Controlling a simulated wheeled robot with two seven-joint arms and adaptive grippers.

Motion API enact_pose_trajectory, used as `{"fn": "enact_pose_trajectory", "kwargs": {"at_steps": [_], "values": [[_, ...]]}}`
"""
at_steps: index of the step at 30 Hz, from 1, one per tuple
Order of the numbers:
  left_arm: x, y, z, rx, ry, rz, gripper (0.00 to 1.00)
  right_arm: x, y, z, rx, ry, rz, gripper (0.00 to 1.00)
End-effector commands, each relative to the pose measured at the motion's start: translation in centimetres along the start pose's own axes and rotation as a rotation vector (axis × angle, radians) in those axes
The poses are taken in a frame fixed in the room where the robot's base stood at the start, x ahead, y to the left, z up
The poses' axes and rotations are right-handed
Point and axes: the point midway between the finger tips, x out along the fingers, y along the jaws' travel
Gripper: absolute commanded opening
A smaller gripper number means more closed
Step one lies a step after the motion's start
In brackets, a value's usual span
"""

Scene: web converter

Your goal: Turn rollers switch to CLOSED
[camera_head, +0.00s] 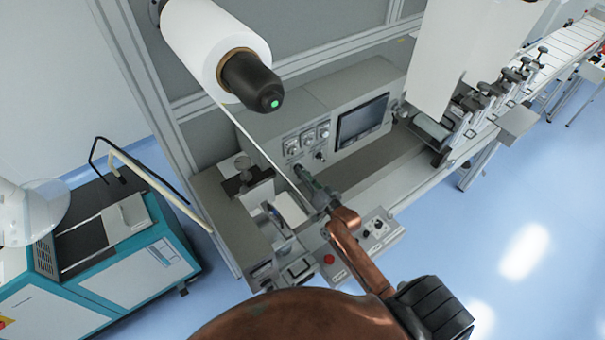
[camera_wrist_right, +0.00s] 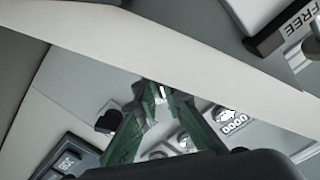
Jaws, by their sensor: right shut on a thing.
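My right gripper (camera_head: 305,176) reaches the front of the grey control panel (camera_head: 268,134) in the head view, at its lower left part. In the right wrist view its green fingers (camera_wrist_right: 158,92) come together at the tips. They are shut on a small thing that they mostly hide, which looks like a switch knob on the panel. I cannot read a ROLLERS or CLOSED label, so the switch position cannot be told. Other knobs and dials (camera_head: 308,138) sit above the gripper. My left gripper is not in view.
A pale web strip (camera_wrist_right: 190,60) crosses close to the fingers in the wrist view. A white roll (camera_head: 210,45) hangs above the panel. A dark screen (camera_head: 362,120) is to the right. A lower button box (camera_head: 376,228) has a red button (camera_head: 329,259) nearby.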

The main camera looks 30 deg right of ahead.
Motion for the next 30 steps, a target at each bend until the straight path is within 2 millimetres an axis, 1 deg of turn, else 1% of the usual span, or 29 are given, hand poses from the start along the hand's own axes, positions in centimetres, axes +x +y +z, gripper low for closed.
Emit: {"fn": "enact_pose_trajectory", "kwargs": {"at_steps": [8,9,16,25,28,30], "values": [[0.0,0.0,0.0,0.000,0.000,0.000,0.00,0.1,-0.1,-0.2,0.003,0.004,-0.002,0.00],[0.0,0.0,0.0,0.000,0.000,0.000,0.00,0.1,-0.1,-0.2,0.003,0.004,-0.002,0.11],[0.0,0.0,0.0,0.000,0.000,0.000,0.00,0.0,-0.1,-0.1,0.001,0.002,-0.001,0.26],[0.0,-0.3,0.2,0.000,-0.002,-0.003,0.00,-0.2,0.0,0.0,0.001,0.001,0.000,0.26],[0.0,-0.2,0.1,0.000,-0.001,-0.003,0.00,-1.0,0.1,0.0,0.000,0.000,0.001,0.26],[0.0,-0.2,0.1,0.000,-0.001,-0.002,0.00,-2.1,0.1,0.0,-0.001,0.000,0.001,0.26]]}}
